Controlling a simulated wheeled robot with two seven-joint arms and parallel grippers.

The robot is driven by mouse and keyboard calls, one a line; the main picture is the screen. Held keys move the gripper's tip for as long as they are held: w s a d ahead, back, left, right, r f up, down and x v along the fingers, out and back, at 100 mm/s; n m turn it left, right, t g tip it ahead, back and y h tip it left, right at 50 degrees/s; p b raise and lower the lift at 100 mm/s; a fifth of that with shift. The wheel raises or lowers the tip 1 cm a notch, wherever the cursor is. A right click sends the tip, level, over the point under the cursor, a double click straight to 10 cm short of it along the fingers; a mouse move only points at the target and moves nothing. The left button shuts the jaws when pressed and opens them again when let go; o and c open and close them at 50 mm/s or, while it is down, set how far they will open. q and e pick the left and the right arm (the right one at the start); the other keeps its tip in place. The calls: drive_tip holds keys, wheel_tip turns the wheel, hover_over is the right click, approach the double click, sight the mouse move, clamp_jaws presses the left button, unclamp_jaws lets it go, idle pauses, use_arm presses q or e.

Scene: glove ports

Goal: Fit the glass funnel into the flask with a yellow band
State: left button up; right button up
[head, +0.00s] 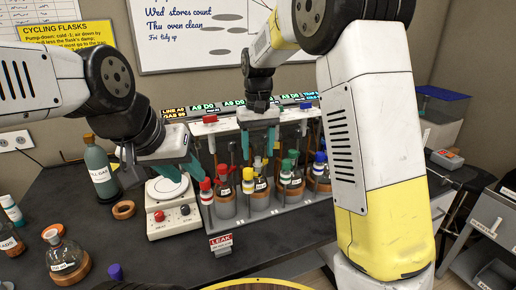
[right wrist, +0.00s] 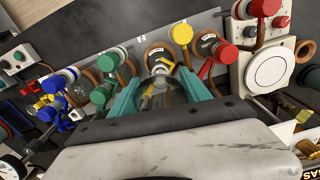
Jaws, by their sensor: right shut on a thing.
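My right gripper (head: 258,148) points down over the flask row. In the right wrist view its teal fingers (right wrist: 158,92) are closed on a clear glass piece (right wrist: 164,98), apparently the glass funnel; its outline is hard to make out. Below it stands the flask with yellow (head: 261,199), its yellow cap (head: 249,173) beside the neck. The yellow cap also shows in the right wrist view (right wrist: 182,34). Whether the glass piece touches the flask I cannot tell. My left gripper (head: 184,171) is open and looks empty, above the white hotplate and left of the rack.
Flasks with red (head: 225,205), green (head: 290,187) and blue caps (head: 320,170) stand close on both sides in the grey rack (head: 275,212). An orange-topped flask (head: 66,260) stands front left.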

drive_tip(key=shift+f, duration=0.4)
drive_tip(key=shift+f, duration=0.35)
drive_tip(key=o, duration=1.3)
drive_tip(key=shift+o, duration=0.2)
